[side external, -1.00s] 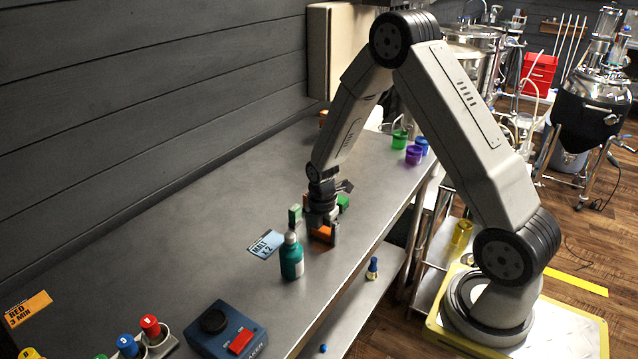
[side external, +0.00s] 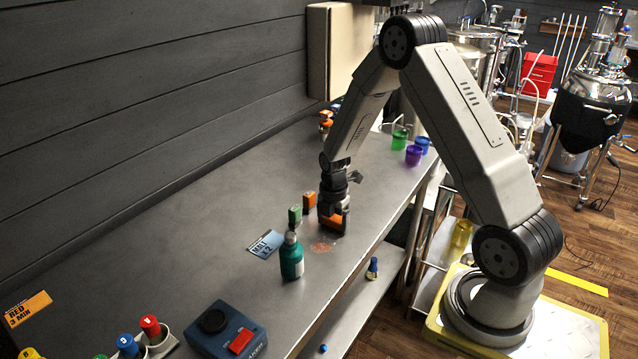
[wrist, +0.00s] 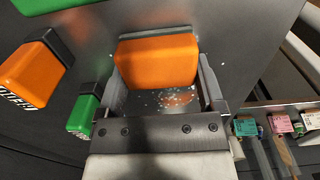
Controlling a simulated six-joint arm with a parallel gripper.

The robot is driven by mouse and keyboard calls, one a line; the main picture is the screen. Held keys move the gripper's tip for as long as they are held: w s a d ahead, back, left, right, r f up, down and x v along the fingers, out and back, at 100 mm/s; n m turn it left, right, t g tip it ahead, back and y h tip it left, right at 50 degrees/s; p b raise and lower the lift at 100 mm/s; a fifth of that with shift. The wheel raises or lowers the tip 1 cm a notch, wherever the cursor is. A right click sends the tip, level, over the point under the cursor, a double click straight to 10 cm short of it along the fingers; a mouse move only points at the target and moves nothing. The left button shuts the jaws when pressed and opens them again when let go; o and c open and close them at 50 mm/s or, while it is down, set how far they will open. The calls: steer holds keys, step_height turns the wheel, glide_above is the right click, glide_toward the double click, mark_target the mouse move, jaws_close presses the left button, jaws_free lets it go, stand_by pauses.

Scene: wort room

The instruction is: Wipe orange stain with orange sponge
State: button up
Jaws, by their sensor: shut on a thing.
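My gripper (side external: 334,222) is shut on the orange sponge (side external: 331,219), low over the bench. The sponge also shows between the fingers in the wrist view (wrist: 157,62). The orange stain (side external: 323,246) is a faint, patchy smear on the bench, just in front of the gripper in the side view. In the wrist view the stain (wrist: 180,98) shows as orange patches with pale specks beside the sponge. I cannot tell whether the sponge touches the bench.
A green block (side external: 295,215) and an orange block (side external: 309,200) with dark ends stand left of the gripper. A teal bottle (side external: 291,258) stands near the stain. A blue card (side external: 265,244) lies beside it. Colored cups (side external: 413,155) stand farther back.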

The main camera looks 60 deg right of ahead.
mark_target(314, 248)
steer(key=shift+a, duration=4.3)
steer(key=shift+a+r, duration=0.1)
steer(key=shift+r, duration=0.05)
step_height(314, 248, up, 8)
